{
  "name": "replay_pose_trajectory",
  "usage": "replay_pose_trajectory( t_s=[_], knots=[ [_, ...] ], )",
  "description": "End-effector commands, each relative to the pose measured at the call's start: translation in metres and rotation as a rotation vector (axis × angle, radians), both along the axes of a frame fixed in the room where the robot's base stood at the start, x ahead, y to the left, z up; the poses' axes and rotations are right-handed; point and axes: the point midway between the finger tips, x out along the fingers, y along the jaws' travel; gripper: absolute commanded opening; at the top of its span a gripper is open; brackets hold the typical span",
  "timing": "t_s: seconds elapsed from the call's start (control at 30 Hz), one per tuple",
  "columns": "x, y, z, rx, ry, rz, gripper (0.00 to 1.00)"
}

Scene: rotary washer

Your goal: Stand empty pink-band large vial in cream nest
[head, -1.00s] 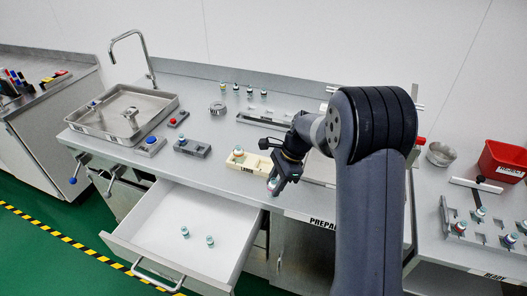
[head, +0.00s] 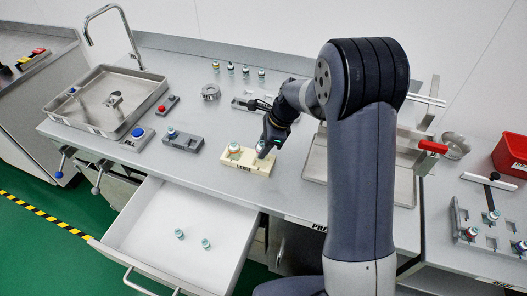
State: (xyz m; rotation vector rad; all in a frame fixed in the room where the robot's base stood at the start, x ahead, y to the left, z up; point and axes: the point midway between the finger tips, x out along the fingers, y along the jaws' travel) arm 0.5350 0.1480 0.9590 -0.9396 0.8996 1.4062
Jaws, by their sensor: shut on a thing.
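The cream nest (head: 247,166) stands on the bench near its front edge, above the open drawer. One vial (head: 234,148) stands at the nest's left end. My gripper (head: 265,145) points down at the nest's right end. It is shut on a small pale vial (head: 261,149) that looks roughly upright, at or just above the right-hand part of the nest. My fingers partly hide this vial. I cannot make out its band colour, or whether its base touches the nest.
Two vials (head: 179,234) (head: 206,243) stand in the open white drawer (head: 160,258). A grey block (head: 185,150) holding a blue-topped item stands left of the nest. A steel sink tray (head: 112,118) is farther left. Several small vials (head: 245,71) line the back.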

Motion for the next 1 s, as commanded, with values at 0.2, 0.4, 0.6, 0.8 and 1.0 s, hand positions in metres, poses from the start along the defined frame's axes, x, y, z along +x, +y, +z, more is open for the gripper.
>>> replay_pose_trajectory(
  t_s=[0.2,0.4,0.6,0.8,1.0],
  knots=[
    [-0.001,0.0,-0.029,-0.001,0.004,0.001,0.13],
    [0.0,0.0,-0.033,0.0,0.0,0.001,0.13],
    [0.0,0.0,-0.038,0.0,0.001,0.001,0.13],
    [0.0,0.0,-0.036,0.0,0.001,0.001,0.51],
    [0.0,0.0,-0.036,0.0,0.001,0.001,0.56]
  ],
)
